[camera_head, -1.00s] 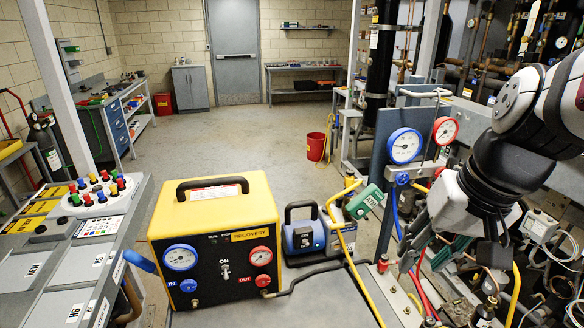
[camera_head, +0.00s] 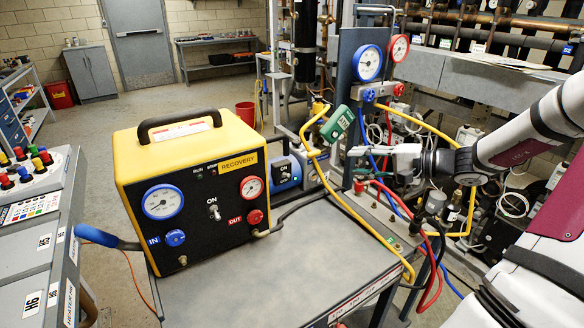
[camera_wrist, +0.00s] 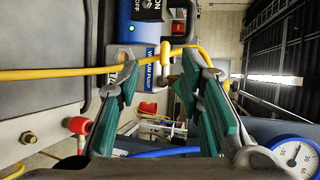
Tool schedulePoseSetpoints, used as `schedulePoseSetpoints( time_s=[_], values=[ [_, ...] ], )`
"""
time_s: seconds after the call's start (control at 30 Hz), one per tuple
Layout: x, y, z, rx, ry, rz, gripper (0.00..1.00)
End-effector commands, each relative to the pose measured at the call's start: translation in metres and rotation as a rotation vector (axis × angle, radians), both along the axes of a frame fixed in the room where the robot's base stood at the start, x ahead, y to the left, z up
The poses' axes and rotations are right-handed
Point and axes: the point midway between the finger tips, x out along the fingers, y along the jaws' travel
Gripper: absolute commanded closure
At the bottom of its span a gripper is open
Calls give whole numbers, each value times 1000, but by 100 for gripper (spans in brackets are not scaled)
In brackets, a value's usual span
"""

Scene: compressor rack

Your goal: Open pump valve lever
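The blue vacuum pump (camera_head: 286,172) stands behind the yellow recovery unit. In the wrist view the pump (camera_wrist: 143,35), with its label, is at the top, beyond my fingertips. A yellow fitting (camera_wrist: 165,53), where the yellow hose bends, shows beside it; I cannot tell surely whether this is the valve lever. My gripper (camera_head: 352,152) points left, below the gauges and right of the pump. In the wrist view its teal-padded fingers (camera_wrist: 157,78) are apart with nothing gripped.
The recovery unit (camera_head: 195,190) sits on a grey cart top (camera_head: 290,265). Yellow hoses (camera_head: 350,205) and red and blue hoses run near my gripper. The gauges (camera_head: 368,63) stand on a panel above it. A red bucket (camera_head: 246,112) is on the open floor behind.

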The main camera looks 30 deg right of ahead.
Motion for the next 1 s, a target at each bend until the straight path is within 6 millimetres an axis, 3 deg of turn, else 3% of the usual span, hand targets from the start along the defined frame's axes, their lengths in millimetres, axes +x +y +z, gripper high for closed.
schedulePoseSetpoints(
  time_s=[0.1,0.23,0.37,0.8,1.0],
  values=[
    [-2,-25,-4,34,-53,-67,66],
    [0,-31,-4,44,-71,-87,66],
    [12,-25,-6,44,-71,-83,66],
    [87,10,-22,45,-69,-83,66],
    [111,21,-27,43,-69,-84,66]
  ],
)
